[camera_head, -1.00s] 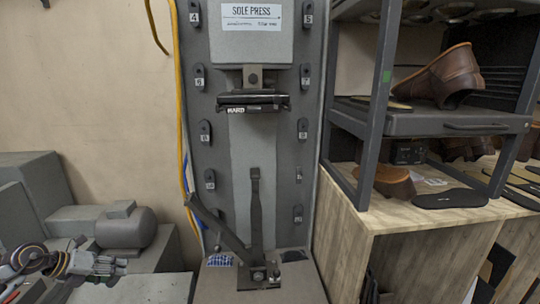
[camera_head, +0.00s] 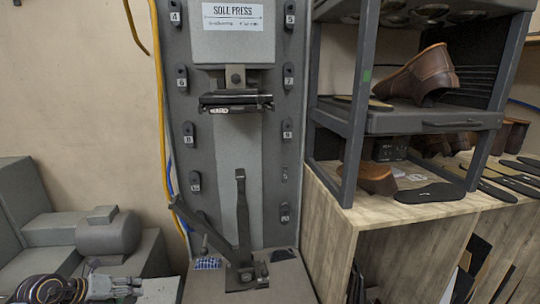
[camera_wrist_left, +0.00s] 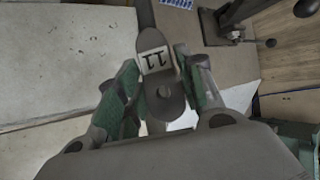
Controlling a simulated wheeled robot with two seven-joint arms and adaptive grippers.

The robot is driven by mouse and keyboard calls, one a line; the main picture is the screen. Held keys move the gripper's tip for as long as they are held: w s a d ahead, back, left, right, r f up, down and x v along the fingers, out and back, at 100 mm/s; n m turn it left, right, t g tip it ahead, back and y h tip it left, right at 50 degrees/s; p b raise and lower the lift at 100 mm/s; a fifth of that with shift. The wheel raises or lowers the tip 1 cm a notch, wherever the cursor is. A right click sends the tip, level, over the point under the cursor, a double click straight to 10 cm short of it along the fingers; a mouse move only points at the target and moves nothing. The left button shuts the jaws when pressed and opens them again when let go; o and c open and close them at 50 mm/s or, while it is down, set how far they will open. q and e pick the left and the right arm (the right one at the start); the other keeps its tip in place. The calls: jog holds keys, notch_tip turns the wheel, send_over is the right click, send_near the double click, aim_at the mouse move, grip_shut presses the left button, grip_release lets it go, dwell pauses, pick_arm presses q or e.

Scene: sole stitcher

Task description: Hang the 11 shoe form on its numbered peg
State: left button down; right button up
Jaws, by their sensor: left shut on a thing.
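The 11 shoe form (camera_wrist_left: 166,98) is a dark grey, flat, rounded piece with a white label reading 11 upside down. In the left wrist view it sits between the green-padded fingers of my left gripper (camera_wrist_left: 165,92), which is shut on it. In the head view my left gripper (camera_head: 128,286) is at the bottom left, below and left of the press; the form cannot be made out there.
Forms 4 to 8 hang along both panel edges. The sole press (camera_head: 239,150) has a lever (camera_head: 211,230) and post standing in front. A grey motor (camera_head: 108,231) is at left. A shelf rack (camera_head: 430,122) with shoes and a wooden bench (camera_head: 390,212) stand at right.

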pick_arm(q)
jog(key=w+d+r, duration=0.2)
jog(key=d, duration=1)
jog(key=w+d+r, duration=0.3)
jog(key=d, duration=0.9)
jog(key=shift+w, duration=0.35)
jog(key=shift+r, duration=0.1)
jog(key=shift+s, duration=0.1)
